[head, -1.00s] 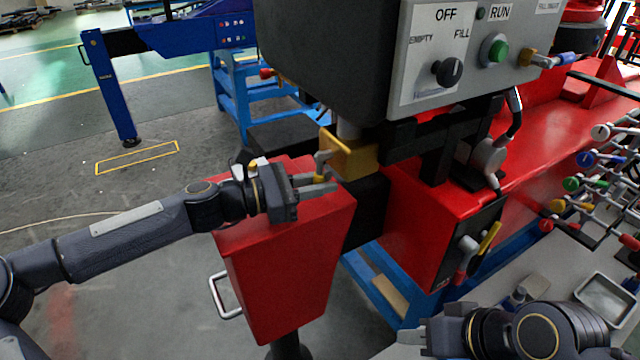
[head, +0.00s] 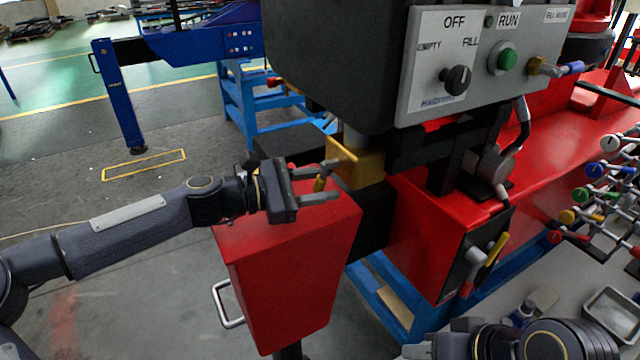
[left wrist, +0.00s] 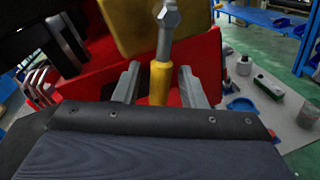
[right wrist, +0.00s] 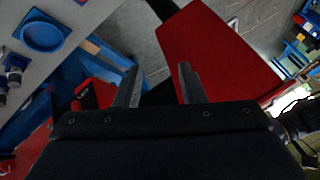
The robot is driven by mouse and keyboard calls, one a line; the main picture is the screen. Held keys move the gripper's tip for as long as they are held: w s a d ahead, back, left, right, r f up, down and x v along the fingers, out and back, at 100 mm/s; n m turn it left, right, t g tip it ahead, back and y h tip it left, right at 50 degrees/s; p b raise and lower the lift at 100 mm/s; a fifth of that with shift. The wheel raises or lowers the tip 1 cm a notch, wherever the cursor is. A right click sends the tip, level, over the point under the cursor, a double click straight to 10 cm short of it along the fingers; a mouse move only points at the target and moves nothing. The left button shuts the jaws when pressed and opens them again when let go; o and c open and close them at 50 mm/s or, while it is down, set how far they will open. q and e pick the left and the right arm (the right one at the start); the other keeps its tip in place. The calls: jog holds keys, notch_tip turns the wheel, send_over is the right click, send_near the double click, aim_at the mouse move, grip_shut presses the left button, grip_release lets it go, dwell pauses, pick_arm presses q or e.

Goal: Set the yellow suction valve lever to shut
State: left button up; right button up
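The yellow suction valve lever (head: 320,184) hangs on a grey stem at the left side of a brass-coloured valve block (head: 366,168). In the left wrist view the yellow grip (left wrist: 160,82) points toward my palm, between the fingers. My left gripper (head: 312,184) is open around the lever, with a visible gap on each side in the left wrist view. My right gripper (right wrist: 157,85) is open and empty; in the head view it is at the bottom edge, partly cut off.
A red box (head: 285,265) with a metal handle stands below my left gripper. A grey control panel (head: 480,70) hangs above right. Another yellow-handled lever (head: 497,248) is on the red cabinet. Several coloured valve levers and a metal tray (head: 608,312) are at right.

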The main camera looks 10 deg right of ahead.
pick_arm(q)
jog(key=a, duration=0.2)
jog(key=s+a+b, duration=0.1)
jog(key=a, duration=0.4)
jog(key=shift+s+a+r+b, duration=0.15)
jog(key=shift+a+r+b, duration=0.1)
jog(key=shift+a+b, duration=0.05)
